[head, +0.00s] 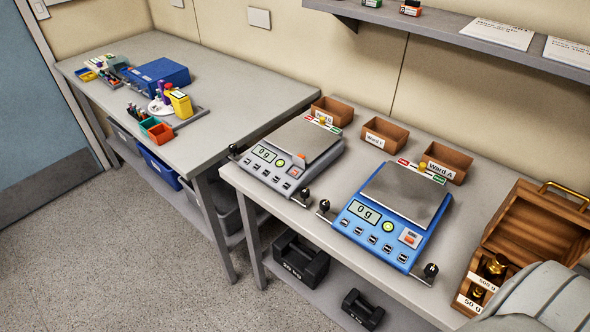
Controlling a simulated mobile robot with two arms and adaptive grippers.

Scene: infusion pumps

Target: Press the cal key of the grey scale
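The grey scale (246,172) stands on the left part of the right-hand bench, with a bare metal pan (305,140) on top. Its display (264,154) reads 0 g. On its front panel are a round green-lit button (280,163), an orange-and-white key (296,172) and a row of small dark keys (276,179). The key labels are too small to read, so I cannot tell which is cal. Neither gripper is in view. A pale rounded part at the bottom right looks like my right arm, well away from the grey scale.
A blue scale (395,215), also reading 0 g, stands just right of the grey one. Wooden bins (384,134) line the back. An open wooden weight box (530,225) is at right. Black weights (300,260) sit below. Another bench (230,90) stands left.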

